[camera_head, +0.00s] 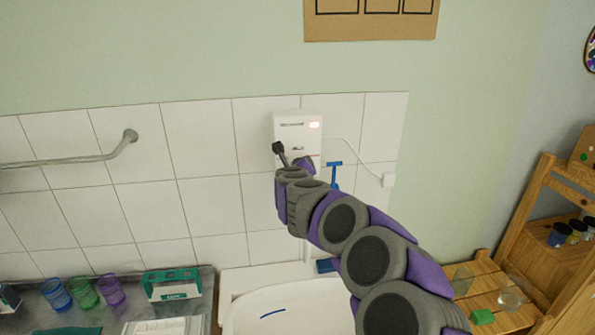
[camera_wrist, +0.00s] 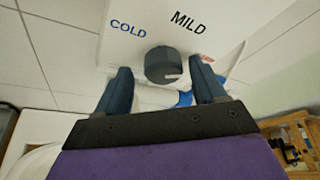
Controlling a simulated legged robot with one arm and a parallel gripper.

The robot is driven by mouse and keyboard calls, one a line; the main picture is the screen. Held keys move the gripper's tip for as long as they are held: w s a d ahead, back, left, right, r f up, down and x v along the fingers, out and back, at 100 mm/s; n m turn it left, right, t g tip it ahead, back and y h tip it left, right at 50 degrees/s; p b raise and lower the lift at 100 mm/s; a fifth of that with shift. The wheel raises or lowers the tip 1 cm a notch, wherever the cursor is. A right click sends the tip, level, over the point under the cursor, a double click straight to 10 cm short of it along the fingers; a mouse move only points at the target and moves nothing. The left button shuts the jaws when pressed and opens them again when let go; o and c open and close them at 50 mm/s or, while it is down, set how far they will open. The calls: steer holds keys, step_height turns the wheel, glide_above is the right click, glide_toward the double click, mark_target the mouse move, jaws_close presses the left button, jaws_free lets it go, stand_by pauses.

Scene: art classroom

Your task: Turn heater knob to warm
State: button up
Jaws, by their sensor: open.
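The heater (camera_head: 298,132) is a small white box on the tiled wall above the sink. In the wrist view its front panel (camera_wrist: 225,22) carries the words COLD in blue and MILD in black. The dark round knob (camera_wrist: 163,65) sits below these words. My gripper (camera_wrist: 165,82) is open, with one finger on each side of the knob and a visible gap to it. In the head view my gripper (camera_head: 290,150) is at the heater's lower front, and my arm hides the knob.
A white sink (camera_head: 285,308) lies below. Cups (camera_head: 83,292) and a teal box (camera_head: 172,284) stand on the counter at left. A metal rail (camera_head: 75,158) is on the wall at left. A white cord runs from the heater to a socket (camera_head: 388,180). Wooden shelves (camera_head: 540,250) stand at right.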

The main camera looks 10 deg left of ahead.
steer(key=shift+s+d, duration=0.1)
steer(key=v, duration=1.7)
steer(key=shift+a, duration=0.3)
